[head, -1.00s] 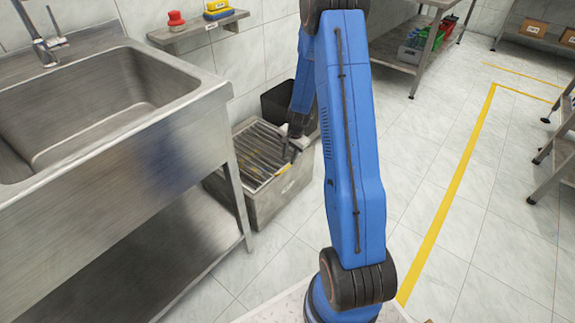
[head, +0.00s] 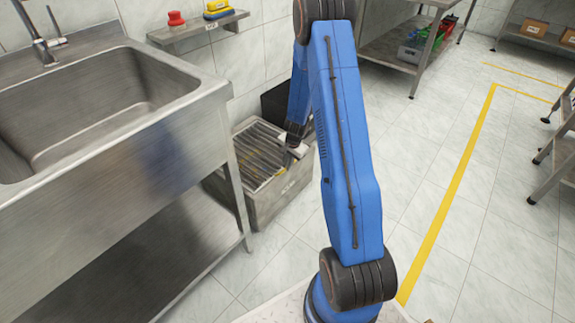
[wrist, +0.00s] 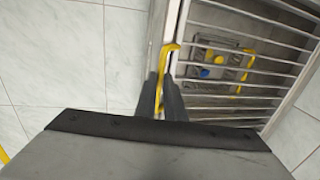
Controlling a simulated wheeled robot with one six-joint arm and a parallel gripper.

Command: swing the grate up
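The grate (head: 262,160), a set of parallel metal bars, lies over a grey metal box (head: 268,203) on the floor beside the sink; it looks flat. In the wrist view the grate (wrist: 240,101) fills the upper right. A thin yellow handle (wrist: 165,60) stands at the grate's left frame edge. My gripper (wrist: 162,98) has its two dark fingers close together, with the handle running down between them. In the head view my arm hides most of the gripper and the handle. A panel (wrist: 215,60) with blue and yellow round parts shows under the bars.
A steel sink (head: 90,100) stands close on the left, its leg near the box. A black bin (head: 275,103) is behind the box. A wall shelf (head: 200,27) holds red and yellow items.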

